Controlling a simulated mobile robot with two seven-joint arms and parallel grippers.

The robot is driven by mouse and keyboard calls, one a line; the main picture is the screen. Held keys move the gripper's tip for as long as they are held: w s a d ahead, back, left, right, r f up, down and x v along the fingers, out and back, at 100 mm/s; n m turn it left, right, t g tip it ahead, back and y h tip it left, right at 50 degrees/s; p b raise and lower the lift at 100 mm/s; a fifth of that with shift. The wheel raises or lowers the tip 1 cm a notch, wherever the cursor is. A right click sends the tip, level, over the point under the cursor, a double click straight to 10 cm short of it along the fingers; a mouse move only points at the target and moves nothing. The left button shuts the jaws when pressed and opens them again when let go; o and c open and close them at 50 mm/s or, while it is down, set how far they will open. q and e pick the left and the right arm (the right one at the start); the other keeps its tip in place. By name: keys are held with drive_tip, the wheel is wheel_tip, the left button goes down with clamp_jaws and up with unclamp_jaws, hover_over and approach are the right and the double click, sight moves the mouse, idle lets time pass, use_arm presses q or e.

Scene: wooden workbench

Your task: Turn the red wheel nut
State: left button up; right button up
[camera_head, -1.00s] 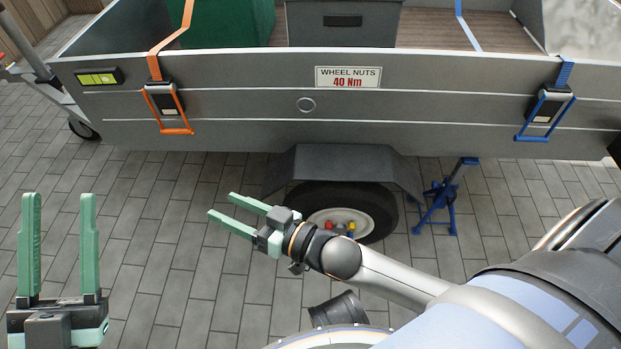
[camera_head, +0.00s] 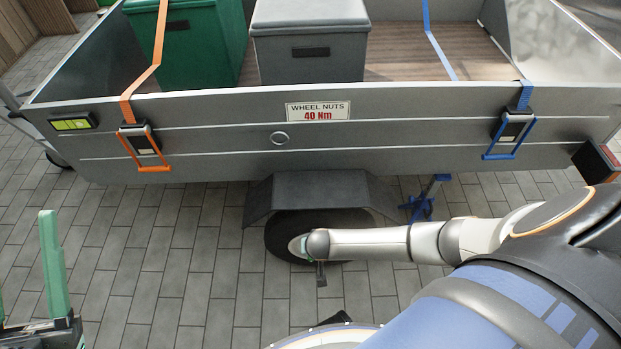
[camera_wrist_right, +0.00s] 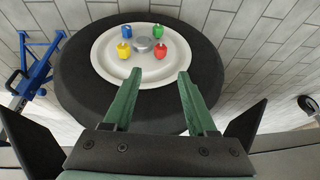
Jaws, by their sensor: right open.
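The red wheel nut (camera_wrist_right: 159,51) shows in the right wrist view on the pale wheel rim (camera_wrist_right: 105,66), at the lower right of the silver hub (camera_wrist_right: 143,45). Blue (camera_wrist_right: 127,32), green (camera_wrist_right: 157,31) and yellow (camera_wrist_right: 123,51) nuts surround the hub too. My right gripper (camera_wrist_right: 158,75) is open and empty; its fingertips point at the wheel, and the red nut lies just beyond the gap, apart from both fingers. In the head view my right arm hides the rim and nuts; part of the tyre (camera_head: 278,235) shows. My left gripper (camera_head: 25,255) is open at the left edge, partly cut off.
The grey trailer (camera_head: 220,142) with its fender (camera_head: 305,192) overhangs the wheel. A sign (camera_head: 318,111) reads "WHEEL NUTS 40 Nm". A blue jack stand (camera_head: 420,205) stands right of the wheel.

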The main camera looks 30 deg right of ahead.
use_arm(q)
drive_tip(key=shift+s+d+f+h+b, duration=0.2)
drive_tip(key=shift+f+h+b, duration=0.25)
drive_tip(key=shift+f+b, duration=0.6)
drive_tip(key=shift+s+d+f+h+b, duration=0.1)
drive_tip(key=shift+s+f+h+b, duration=0.25)
drive_tip(key=shift+f+b, duration=0.65)
drive_tip(key=shift+s+d+f+h+b, duration=0.15)
drive_tip(key=shift+f+h+b, duration=0.4)
drive_tip(key=shift+b, duration=0.95)
use_arm(e)
drive_tip(key=shift+x, duration=5.25)
use_arm(q)
drive_tip(key=shift+s+m, duration=0.1)
drive_tip(key=shift+m, duration=0.2)
use_arm(e)
drive_tip(key=shift+c, duration=0.3)
clamp_jaws()
